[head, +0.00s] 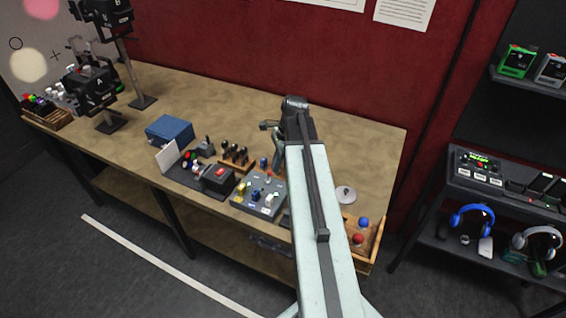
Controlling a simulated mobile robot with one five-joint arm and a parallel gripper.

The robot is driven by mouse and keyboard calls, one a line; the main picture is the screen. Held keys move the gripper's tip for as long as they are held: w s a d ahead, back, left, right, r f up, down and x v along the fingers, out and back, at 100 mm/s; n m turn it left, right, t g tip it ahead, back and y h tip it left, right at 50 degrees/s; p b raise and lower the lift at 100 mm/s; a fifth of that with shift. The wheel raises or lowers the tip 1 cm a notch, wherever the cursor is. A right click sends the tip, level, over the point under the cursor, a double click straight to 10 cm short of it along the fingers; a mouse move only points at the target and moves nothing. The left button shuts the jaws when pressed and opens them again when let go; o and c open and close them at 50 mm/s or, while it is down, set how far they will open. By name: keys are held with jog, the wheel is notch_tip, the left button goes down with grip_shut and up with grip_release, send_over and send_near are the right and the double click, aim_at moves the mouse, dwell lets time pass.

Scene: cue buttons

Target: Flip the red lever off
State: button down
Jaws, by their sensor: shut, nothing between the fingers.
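A grey control panel (262,209) with several small coloured levers sits near the front edge of the wooden table. A small red-orange lever (268,175) stands at the back of the panel, close to a blue one; its exact tilt is too small to tell. My gripper (267,126) is at the end of my pale arm, above the table behind the panel. It appears farther back than the red lever and apart from it. Its fingers are small in view, shut and empty. My arm passes just right of the panel and hides the table there.
A dark box with a red switch (219,171) and a rack of dark-handled tools (234,154) stand left of the panel. A blue box (170,130) is farther left. A wooden tray (373,240) with red and blue knobs is right of my arm. The back of the table is clear.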

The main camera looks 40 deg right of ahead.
jog(key=shift+w+a, duration=0.75)
jog(key=shift+w, duration=0.15)
jog(key=shift+r, duration=0.2)
jog(key=shift+r+p, duration=0.75)
jog(key=shift+p, duration=0.2)
jog(key=w+r+p, duration=0.4)
jog(key=r+p, duration=0.5)
